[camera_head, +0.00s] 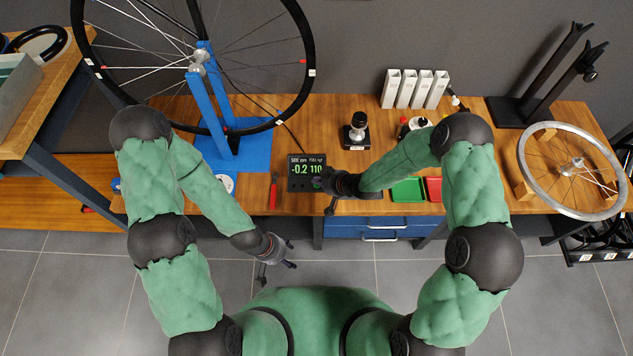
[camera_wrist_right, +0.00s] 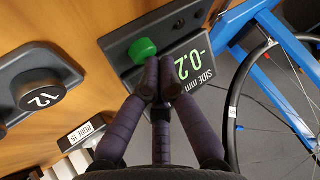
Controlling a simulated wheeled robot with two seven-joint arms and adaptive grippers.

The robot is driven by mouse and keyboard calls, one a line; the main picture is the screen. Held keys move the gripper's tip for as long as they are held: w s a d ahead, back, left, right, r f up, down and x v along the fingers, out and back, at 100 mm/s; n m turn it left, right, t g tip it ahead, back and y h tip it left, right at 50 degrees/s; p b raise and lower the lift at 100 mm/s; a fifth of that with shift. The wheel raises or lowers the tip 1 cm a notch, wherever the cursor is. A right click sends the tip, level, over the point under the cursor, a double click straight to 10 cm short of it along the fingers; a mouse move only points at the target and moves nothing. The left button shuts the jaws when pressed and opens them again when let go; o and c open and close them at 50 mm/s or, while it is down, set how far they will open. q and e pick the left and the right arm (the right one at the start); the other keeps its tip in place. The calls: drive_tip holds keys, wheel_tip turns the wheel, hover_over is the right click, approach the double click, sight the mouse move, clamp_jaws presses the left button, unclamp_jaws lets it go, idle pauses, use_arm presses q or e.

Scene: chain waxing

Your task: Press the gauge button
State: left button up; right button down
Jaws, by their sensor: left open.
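The gauge (camera_head: 307,161) is a black box on the bench with a lit green readout showing "-0.2" and "110". My left gripper (camera_head: 289,254) is open and empty, in front of the bench edge.
A wheel in a blue truing stand (camera_head: 228,148) stands left of the gauge. A red-handled tool (camera_head: 273,193) lies between them. A black knob device (camera_head: 356,131) stands right of the gauge, with green (camera_head: 407,190) and red (camera_head: 434,188) trays farther right. A second wheel lies at far right.

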drive_tip(key=shift+r+p, duration=2.4)
drive_tip(key=shift+r, duration=0.7)
